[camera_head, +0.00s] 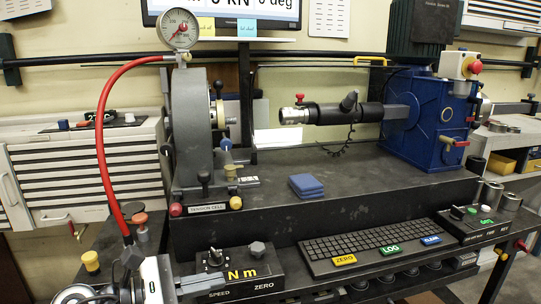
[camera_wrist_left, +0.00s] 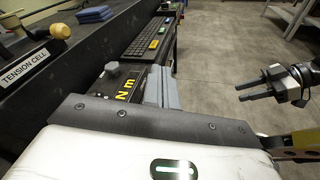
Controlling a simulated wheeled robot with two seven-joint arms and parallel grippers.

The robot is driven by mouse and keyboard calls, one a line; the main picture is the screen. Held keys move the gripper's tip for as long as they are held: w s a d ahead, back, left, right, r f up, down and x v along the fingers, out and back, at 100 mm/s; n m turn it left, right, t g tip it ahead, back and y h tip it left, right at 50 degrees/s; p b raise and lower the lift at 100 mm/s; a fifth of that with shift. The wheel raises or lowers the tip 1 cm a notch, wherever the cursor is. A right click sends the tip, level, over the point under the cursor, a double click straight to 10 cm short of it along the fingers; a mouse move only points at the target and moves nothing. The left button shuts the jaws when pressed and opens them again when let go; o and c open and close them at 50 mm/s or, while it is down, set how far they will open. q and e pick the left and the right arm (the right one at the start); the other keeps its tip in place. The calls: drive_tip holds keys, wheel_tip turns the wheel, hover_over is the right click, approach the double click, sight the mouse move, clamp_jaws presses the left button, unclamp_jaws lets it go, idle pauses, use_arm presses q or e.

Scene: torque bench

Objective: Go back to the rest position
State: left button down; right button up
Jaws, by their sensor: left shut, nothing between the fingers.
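My left gripper (camera_head: 200,283) comes in at the lower left of the head view, in front of the bench edge by the N m box (camera_head: 240,272). Its grey fingers also show in the left wrist view (camera_wrist_left: 163,88), shut with nothing between them. They point toward the keyboard side, beside the N m box. My right gripper (camera_wrist_left: 252,91) shows only in the left wrist view, at the right over open floor. Its two dark fingers are apart, with nothing seen between them.
Grey floor (camera_wrist_left: 225,45) is clear on the right in the wrist view.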

use_arm(q)
drive_tip(key=s+a+f+m+t+y, duration=0.1)
drive_tip(key=s+f+m+y, duration=0.4)
drive_tip(key=s+f+m, duration=0.3)
drive_tip(key=s+a+f+m+t+y, duration=0.2)
drive_tip(key=s+f+m+y, duration=0.4)
drive_tip(key=f+m, duration=0.6)
drive_tip(key=shift+s+f+m, duration=0.2)
drive_tip(key=shift+s+m, duration=0.8)
drive_tip(key=shift+s, duration=0.05)
use_arm(e)
drive_tip(key=shift+s+d+f, duration=0.15)
drive_tip(key=shift+f, duration=0.35)
use_arm(q)
drive_tip(key=shift+a+r+p, duration=0.1)
drive_tip(key=shift+p, duration=0.2)
use_arm(e)
drive_tip(key=shift+r, duration=0.15)
